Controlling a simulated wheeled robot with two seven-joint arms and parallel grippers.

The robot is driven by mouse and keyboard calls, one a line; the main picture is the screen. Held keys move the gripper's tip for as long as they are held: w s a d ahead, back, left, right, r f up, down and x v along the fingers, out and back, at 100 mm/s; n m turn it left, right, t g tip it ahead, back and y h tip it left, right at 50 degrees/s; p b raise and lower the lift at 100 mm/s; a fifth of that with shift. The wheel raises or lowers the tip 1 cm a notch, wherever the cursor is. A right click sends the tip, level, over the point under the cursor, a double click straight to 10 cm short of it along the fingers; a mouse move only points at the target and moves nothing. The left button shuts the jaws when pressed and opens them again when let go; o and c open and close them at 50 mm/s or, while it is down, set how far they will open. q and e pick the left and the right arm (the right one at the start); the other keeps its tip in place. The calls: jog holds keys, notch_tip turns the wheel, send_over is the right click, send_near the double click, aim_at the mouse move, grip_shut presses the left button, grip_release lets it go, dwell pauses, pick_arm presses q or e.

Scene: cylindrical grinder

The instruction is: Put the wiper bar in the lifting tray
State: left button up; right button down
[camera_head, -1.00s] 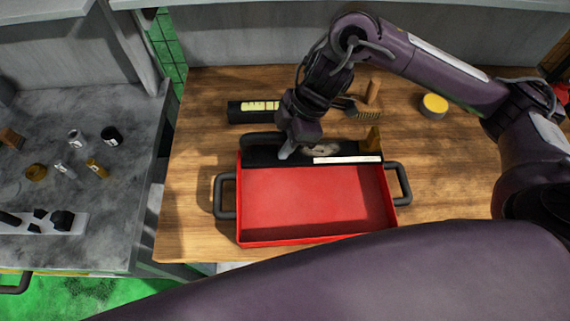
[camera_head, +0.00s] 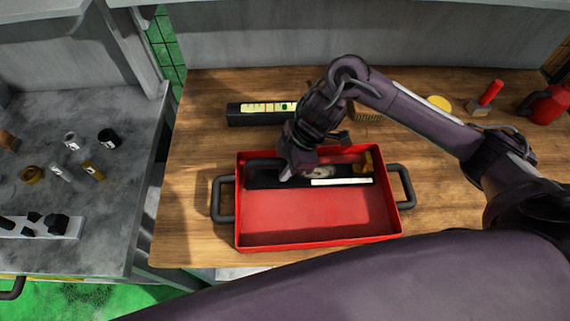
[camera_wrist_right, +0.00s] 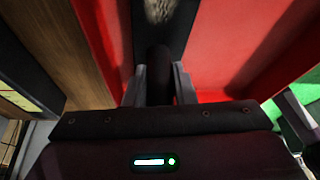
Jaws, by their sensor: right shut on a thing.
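The wiper bar (camera_head: 264,179) is a long dark bar with a white strip along its right part and a yellowish-brown piece at its right end. It lies lengthwise within the outline of the red lifting tray (camera_head: 310,217), along the far side. I cannot tell whether it touches the tray floor. My right gripper (camera_head: 287,175) is shut on the bar left of its middle. In the right wrist view, my right gripper (camera_wrist_right: 160,88) has its two fingers either side of a dark part of the bar (camera_wrist_right: 157,66), with red tray floor (camera_wrist_right: 230,48) beside it. My left gripper is out of view.
The tray has dark handles at its left (camera_head: 222,199) and right (camera_head: 405,186). Behind it stand a black box with yellow markings (camera_head: 250,115), a brush (camera_head: 368,117) and a yellow-topped round item (camera_head: 439,103). A grey bench (camera_head: 85,220) with small parts is at left.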

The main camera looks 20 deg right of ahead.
jog(key=c, duration=1.2)
grip_release()
jog(key=shift+f, duration=0.15)
jog(key=p+v, duration=0.2)
jog(key=v, duration=1)
